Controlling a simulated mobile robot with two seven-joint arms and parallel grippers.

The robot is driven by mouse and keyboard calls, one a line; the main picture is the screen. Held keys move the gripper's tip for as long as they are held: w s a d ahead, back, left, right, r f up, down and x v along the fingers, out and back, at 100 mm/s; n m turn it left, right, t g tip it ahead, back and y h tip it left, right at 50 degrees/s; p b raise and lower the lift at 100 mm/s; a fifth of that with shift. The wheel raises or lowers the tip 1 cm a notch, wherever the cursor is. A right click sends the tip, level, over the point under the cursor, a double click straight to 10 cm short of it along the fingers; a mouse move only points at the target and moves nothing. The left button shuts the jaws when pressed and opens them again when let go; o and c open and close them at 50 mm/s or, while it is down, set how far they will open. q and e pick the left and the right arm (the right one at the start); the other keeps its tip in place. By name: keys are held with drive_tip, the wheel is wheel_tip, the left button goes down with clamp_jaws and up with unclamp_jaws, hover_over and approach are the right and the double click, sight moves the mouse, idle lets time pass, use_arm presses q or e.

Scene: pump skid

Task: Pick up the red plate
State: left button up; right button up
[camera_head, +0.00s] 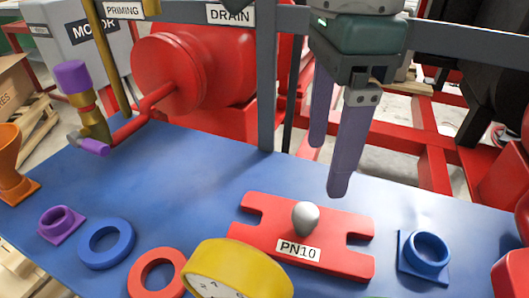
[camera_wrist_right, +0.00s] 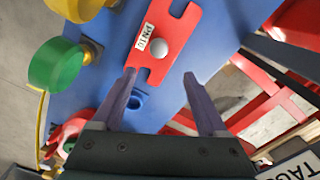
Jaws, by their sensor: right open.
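The red plate (camera_head: 262,238) lies flat on the blue table, with slots cut into its short ends, a grey round knob (camera_head: 306,217) on top and a "PN10" label (camera_head: 298,250). It also shows in the right wrist view (camera_wrist_right: 172,25), beyond the fingertips. My right gripper (camera_head: 328,165) hangs above and behind the plate, fingers pointing down, apart from it. In the right wrist view the right gripper (camera_wrist_right: 160,75) is open with nothing between its fingers. The left gripper does not show.
On the blue table (camera_head: 180,190) are a yellow gauge (camera_head: 238,268), a red ring (camera_head: 157,272), a blue ring (camera_head: 106,243), a purple fitting (camera_head: 60,224) and a blue fitting (camera_head: 425,252). A grey post (camera_head: 266,90) and rail stand behind. An orange funnel (camera_head: 12,165) is at left.

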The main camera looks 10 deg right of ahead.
sight(305, 211)
wheel_tip(305, 211, down, 3)
drive_tip(key=shift+s+a+f, duration=0.15)
drive_tip(key=f, duration=0.3)
drive_tip(key=a+f, duration=0.1)
drive_tip(key=f, duration=0.1)
drive_tip(key=shift+f, duration=0.1)
drive_tip(key=shift+c, duration=0.2)
clamp_jaws()
idle(1.0)
